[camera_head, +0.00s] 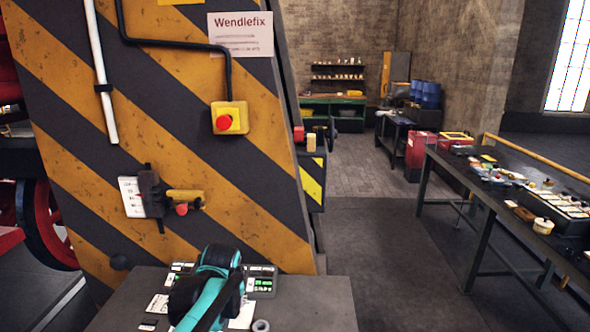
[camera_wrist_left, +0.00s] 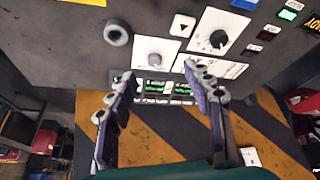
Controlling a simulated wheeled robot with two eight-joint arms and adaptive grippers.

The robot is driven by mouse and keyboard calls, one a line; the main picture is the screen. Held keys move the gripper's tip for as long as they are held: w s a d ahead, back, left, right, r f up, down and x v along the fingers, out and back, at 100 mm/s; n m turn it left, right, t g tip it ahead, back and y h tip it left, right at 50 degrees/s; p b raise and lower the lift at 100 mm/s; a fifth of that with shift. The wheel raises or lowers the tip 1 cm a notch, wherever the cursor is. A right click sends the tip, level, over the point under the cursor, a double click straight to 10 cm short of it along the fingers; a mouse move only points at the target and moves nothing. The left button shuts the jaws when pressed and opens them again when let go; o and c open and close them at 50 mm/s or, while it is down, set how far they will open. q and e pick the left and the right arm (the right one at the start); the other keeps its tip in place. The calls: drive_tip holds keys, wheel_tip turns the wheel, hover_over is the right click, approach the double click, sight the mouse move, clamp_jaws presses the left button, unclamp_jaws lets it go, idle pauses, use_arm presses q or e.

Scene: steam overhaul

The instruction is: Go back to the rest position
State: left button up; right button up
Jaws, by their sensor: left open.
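My left gripper (camera_wrist_left: 160,76) is open in the left wrist view, with its two fingers apart and nothing between them. Beyond the fingers is a grey control panel (camera_wrist_left: 70,62) with a dial with a black knob (camera_wrist_left: 218,39), a dial with a pale knob (camera_wrist_left: 155,58) and small green displays (camera_wrist_left: 182,88). I cannot tell whether the fingers touch the panel. In the head view my teal and black left arm is over the grey console top (camera_head: 315,302), and its fingers cannot be made out. My right gripper is in neither view.
A yellow-and-black striped wall (camera_head: 230,170) stands behind the console, with a red emergency button (camera_head: 225,122) and a lever switch (camera_head: 184,197). A long table (camera_head: 480,226) with several small parts stands at the right. The floor (camera_head: 385,250) between is clear.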

use_arm(q)
drive_tip(key=s+f+m+t+b, duration=0.1)
drive_tip(key=s+f+m, duration=0.1)
drive_tip(key=s, duration=0.9)
drive_tip(key=s+f+m+t+h, duration=0.1)
drive_tip(key=s+f+m, duration=0.1)
drive_tip(key=s, duration=1)
drive_tip(key=shift+s+d+f+m+h+b, duration=0.2)
drive_tip(key=shift+d+f+m+h+b, duration=0.15)
drive_tip(key=shift+f, duration=0.45)
